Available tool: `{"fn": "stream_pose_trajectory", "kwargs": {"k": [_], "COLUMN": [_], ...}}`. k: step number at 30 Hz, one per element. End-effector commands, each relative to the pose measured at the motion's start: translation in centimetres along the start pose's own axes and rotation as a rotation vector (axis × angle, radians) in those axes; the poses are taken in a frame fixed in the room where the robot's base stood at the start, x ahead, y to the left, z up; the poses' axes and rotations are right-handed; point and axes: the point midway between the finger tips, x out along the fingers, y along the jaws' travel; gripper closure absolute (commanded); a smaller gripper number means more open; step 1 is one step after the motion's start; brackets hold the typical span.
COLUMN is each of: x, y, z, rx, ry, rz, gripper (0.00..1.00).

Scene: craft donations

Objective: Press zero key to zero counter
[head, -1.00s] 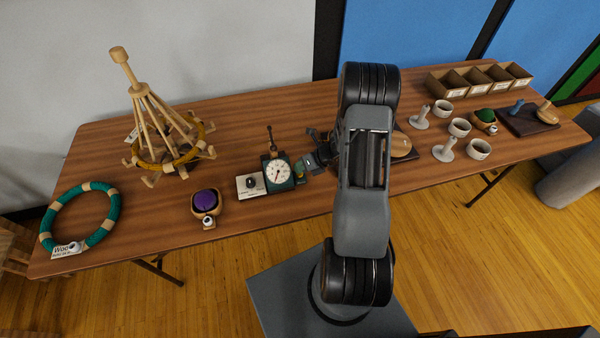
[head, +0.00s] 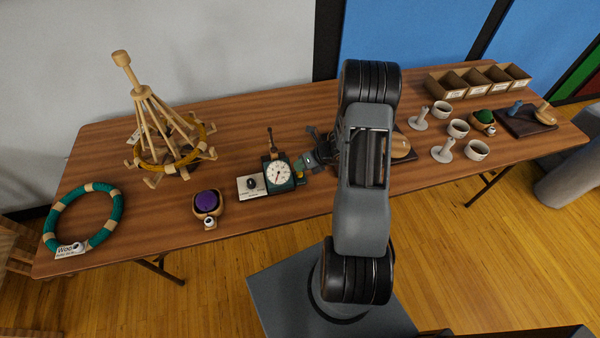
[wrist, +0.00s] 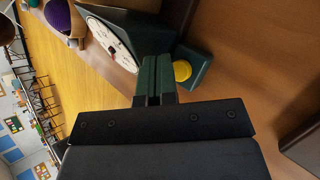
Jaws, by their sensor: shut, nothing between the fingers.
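The counter (head: 279,172) is a dark green box with a white round dial, standing near the front of the table. Its dial (wrist: 112,42) shows in the wrist view at the upper left. The zero key (wrist: 182,71) is a round yellow button on a low green block at the counter's side. My gripper (wrist: 155,62) is shut and empty. In the head view my gripper (head: 308,163) is right beside the counter.
A card with a dark knob (head: 250,186) lies left of the counter. A purple ball of yarn in a bowl (head: 207,203), a green ring (head: 105,229) and a wooden yarn swift (head: 150,110) are further left. Several white cups (head: 477,151) stand at the right.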

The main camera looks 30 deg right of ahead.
Motion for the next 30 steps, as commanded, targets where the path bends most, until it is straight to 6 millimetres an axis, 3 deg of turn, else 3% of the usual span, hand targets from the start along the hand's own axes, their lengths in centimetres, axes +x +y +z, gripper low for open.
{"fn": "stream_pose_trajectory", "kwargs": {"k": [8, 21, 30], "x": [-0.5, -3.4, -3.5], "y": [0.4, 2.4, 2.5], "z": [0.4, 2.5, 2.5], "rx": [-0.001, -0.001, 0.0], "ry": [0.0, -0.001, 0.0], "rz": [0.0, 0.0, 0.0], "gripper": [1.0, 1.0, 1.0]}}
